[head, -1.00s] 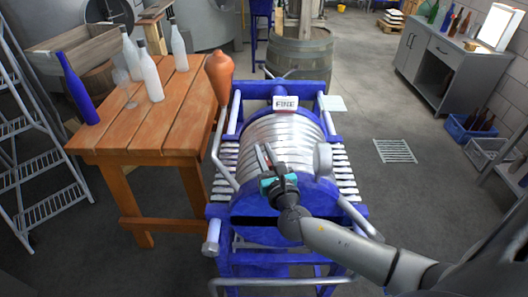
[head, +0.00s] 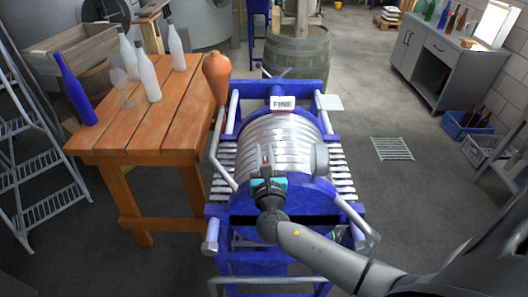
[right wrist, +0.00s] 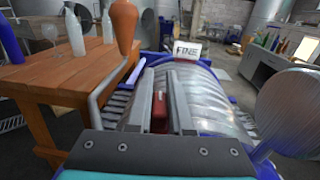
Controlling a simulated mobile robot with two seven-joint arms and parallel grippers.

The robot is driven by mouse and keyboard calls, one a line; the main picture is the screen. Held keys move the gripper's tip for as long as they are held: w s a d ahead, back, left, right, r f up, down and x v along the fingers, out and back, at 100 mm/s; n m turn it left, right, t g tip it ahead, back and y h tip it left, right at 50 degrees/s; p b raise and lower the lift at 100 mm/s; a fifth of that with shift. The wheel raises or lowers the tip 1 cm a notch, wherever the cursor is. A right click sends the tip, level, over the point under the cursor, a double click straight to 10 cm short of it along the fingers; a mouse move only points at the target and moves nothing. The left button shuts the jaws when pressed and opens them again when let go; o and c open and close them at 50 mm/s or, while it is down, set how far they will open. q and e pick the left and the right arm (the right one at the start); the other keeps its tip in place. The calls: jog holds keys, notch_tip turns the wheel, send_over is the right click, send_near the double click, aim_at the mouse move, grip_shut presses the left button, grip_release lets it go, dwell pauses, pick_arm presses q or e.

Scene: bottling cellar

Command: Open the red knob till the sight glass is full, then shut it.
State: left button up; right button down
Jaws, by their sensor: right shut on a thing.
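The red knob (right wrist: 159,112) shows between the two grey fingers of my right gripper (right wrist: 157,84) in the right wrist view. The gripper is shut on it. In the head view my right gripper (head: 266,160) is over the front of the blue filter press (head: 290,205), with only a small bit of red showing between its fingers. I cannot pick out the sight glass or its level in either view. A grey round disc (head: 321,160) stands right of the gripper; its face is not readable. My left gripper is not in view.
A white "FINE" sign (head: 283,103) stands at the back of the press. A wooden table (head: 150,115) at the left holds several bottles and a glass. An orange cone-shaped thing (head: 217,78) is between table and press. The floor to the right is clear around a drain grate (head: 393,149).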

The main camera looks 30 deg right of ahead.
jog(key=c, duration=0.8)
grip_release()
jog(key=shift+s, duration=0.1)
jog(key=b+v, duration=0.1)
jog(key=v, duration=1.4)
jog(key=shift+b, duration=0.35)
